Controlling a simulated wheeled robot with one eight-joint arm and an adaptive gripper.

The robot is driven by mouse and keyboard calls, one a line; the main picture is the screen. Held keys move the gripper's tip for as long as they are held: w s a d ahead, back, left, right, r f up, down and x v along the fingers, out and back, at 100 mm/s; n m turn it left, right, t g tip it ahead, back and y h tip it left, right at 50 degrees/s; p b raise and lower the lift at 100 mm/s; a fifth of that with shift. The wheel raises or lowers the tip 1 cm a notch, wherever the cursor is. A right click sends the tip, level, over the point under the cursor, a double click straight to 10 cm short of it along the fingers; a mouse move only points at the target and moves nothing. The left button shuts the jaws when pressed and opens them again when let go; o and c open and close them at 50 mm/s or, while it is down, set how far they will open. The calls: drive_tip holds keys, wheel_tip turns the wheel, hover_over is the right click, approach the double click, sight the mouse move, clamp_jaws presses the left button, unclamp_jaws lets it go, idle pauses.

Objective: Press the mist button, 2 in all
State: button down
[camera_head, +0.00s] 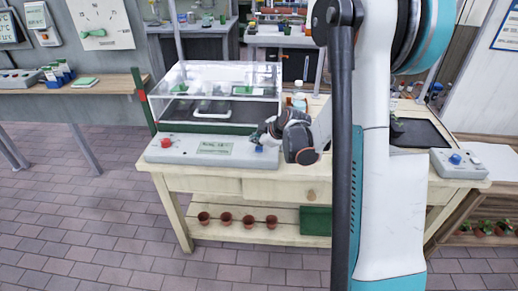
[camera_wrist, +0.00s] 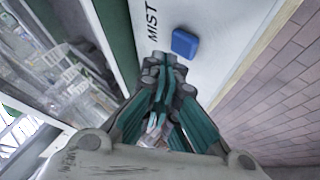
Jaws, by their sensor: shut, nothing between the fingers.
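The mist button is a blue square button (camera_wrist: 184,43) beside the black word MIST on a pale panel (camera_wrist: 215,20). In the head view the blue button (camera_head: 259,148) shows at the right end of the grey control panel (camera_head: 185,155), in front of a clear-lidded propagator box (camera_head: 215,80). My gripper (camera_head: 257,136) is over that right end, close to the button. In the wrist view my gripper (camera_wrist: 168,64) is shut and empty, its tips just below the button in the picture. The button's face is uncovered there; I cannot tell the exact gap.
Another grey box with a blue button (camera_head: 455,159) stands at the table's right, near a black tray (camera_head: 420,133). Several clay pots (camera_head: 226,219) stand on the lower shelf.

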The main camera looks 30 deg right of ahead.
sight(257, 149)
drive_tip(key=shift+f, duration=0.15)
drive_tip(key=shift+f+b, duration=0.3)
drive_tip(key=shift+b, duration=0.15)
drive_tip(key=shift+f+b, duration=0.4)
idle(0.8)
drive_tip(key=shift+r, duration=0.1)
idle(0.3)
drive_tip(key=shift+r+p, duration=0.55)
drive_tip(key=shift+r, duration=0.25)
drive_tip(key=shift+r+p, duration=1.65)
drive_tip(key=shift+r, duration=0.85)
